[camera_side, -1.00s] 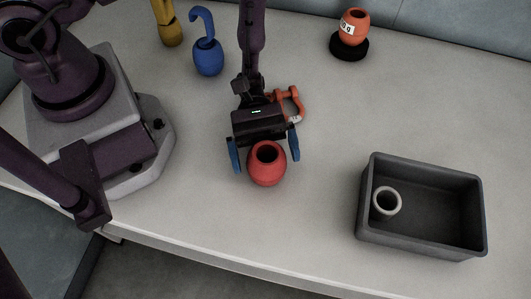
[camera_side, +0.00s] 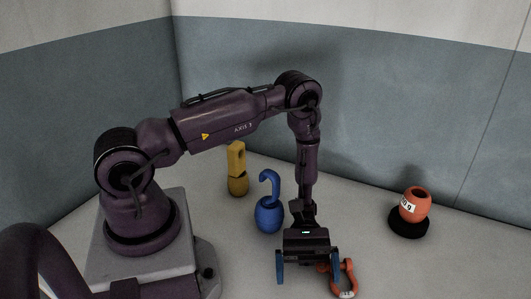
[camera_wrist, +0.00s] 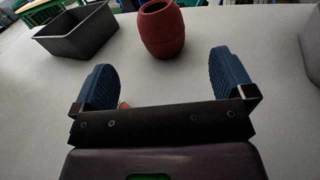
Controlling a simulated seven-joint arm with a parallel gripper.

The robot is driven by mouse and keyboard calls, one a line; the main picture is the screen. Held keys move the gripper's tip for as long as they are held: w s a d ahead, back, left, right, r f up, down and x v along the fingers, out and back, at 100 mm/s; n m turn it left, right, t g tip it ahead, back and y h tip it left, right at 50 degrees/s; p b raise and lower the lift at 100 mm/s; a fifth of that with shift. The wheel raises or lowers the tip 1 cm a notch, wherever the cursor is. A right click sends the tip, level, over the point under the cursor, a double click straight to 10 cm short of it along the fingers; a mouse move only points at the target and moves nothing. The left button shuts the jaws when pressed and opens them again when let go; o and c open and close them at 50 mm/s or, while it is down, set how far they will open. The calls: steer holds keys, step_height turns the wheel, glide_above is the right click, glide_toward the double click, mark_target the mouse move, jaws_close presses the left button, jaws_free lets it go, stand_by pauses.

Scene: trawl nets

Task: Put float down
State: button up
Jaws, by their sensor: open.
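The red, barrel-shaped float (camera_wrist: 161,32) stands upright on the table in the wrist view, its dark opening on top. It is ahead of my gripper's fingertips, apart from both blue fingers. My gripper (camera_wrist: 163,72) is open, with nothing between its fingers. In the side view my gripper (camera_side: 308,276) points down near the bottom edge of the picture. The float is outside that view now.
A dark grey bin (camera_wrist: 78,45) stands left of the float. An orange shackle (camera_side: 346,278) lies close right of my gripper. A blue hooked pot (camera_side: 269,213) and yellow piece (camera_side: 237,170) stand behind. An orange labelled pot (camera_side: 414,206) sits on a black disc (camera_side: 408,225).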

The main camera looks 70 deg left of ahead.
step_height(320, 180, up, 16)
steer(key=a+m+y, duration=0.3)
steer(key=m+y, duration=0.4)
steer(key=y, duration=0.2)
steer(key=s+a+r+m+t+y, duration=0.3)
steer(key=s+r+t, duration=0.1)
steer(key=r+t, duration=0.2)
steer(key=s+a+r+m+t+y, duration=0.2)
steer(key=r+t, duration=0.4)
steer(key=r, duration=0.3)
steer(key=s+a+y, duration=0.1)
steer(key=s+y, duration=0.1)
steer(key=shift+m+y, duration=0.3)
steer(key=shift+m, duration=0.1)
